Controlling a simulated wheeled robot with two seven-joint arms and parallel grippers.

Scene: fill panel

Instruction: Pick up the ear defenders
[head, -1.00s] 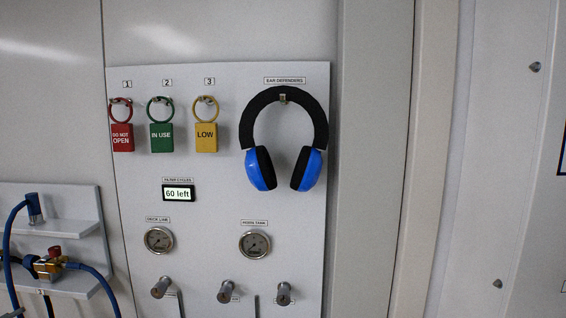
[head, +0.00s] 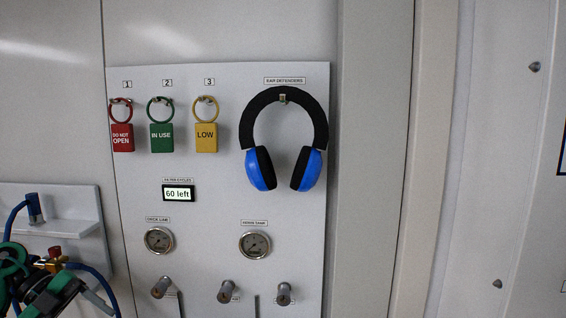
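The ear defenders (head: 315,118) hang by their black headband on a hook near the top right of the white panel, under a label reading "EAR DEFENDERS". Their two blue cups (head: 308,170) point down, side by side and apart. Part of my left arm, with a dark and green gripper (head: 62,292), shows at the lower left corner, in front of the shelf and well away from the ear defenders. Its fingers are too unclear to tell whether they are open. My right gripper is not in view.
Red (head: 122,138), green (head: 161,138) and yellow (head: 206,138) tags hang on hooks left of the ear defenders. Below are a "60 left" display (head: 178,194), two gauges (head: 254,245) and several protruding knobs (head: 227,291). A shelf (head: 75,228) with blue hoses stands at left.

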